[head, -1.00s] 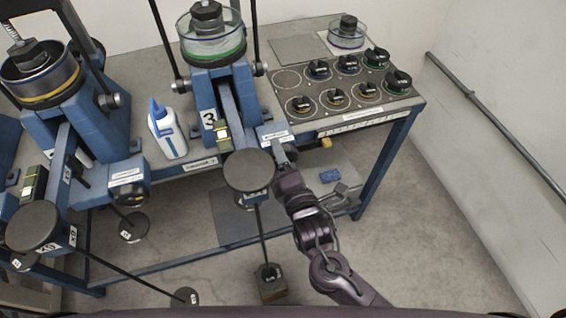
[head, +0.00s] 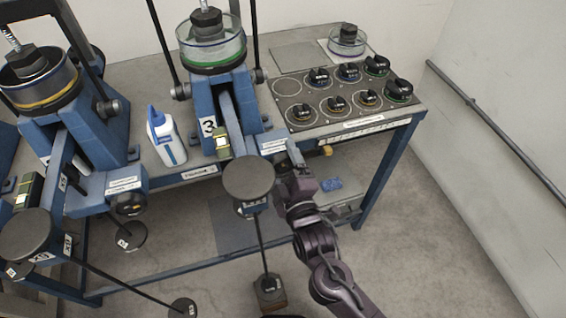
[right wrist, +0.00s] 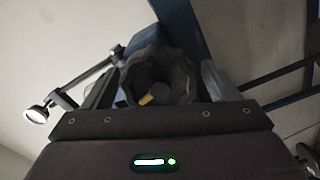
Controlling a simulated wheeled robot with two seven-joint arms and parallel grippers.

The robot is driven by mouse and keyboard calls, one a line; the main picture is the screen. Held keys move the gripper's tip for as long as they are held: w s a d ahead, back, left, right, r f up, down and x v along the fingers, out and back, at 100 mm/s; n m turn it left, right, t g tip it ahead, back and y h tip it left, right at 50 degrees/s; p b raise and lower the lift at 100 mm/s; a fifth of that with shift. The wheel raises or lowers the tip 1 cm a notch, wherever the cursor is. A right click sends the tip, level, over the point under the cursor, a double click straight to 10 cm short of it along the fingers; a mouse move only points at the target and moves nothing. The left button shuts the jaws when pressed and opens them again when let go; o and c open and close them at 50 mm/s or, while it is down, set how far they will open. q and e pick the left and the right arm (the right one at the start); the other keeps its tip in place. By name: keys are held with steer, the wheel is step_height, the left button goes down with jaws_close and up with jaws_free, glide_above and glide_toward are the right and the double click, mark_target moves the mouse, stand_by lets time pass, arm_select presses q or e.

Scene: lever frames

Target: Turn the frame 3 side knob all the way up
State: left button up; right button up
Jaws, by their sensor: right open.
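Frame 3 (head: 208,127) is the blue lever frame in the middle of the head view, with a "3" label, a round weight plate (head: 248,177) and a glass-walled cup (head: 211,48) on top. Its side knob (right wrist: 160,72) shows in the right wrist view as a dark scalloped knob with a hollow centre and a small yellow mark. My right gripper (head: 294,158) is open, with one finger on each side of the knob; contact cannot be told. In the head view the gripper and arm hide the knob. My left gripper is not in view.
A white bottle (head: 166,137) stands left of frame 3. Another blue frame (head: 95,130) with its own side knob (head: 128,204) is further left. Open floor (head: 440,230) lies to the right.

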steer(key=p+v, duration=0.3)
steer(key=v, duration=0.2)
steer(key=shift+s+d+r+p, duration=0.1)
steer(key=shift+s+p, duration=0.1)
steer(key=shift+p, duration=0.15)
steer(key=shift+s, duration=0.2)
steer(key=shift+s+d, duration=0.1)
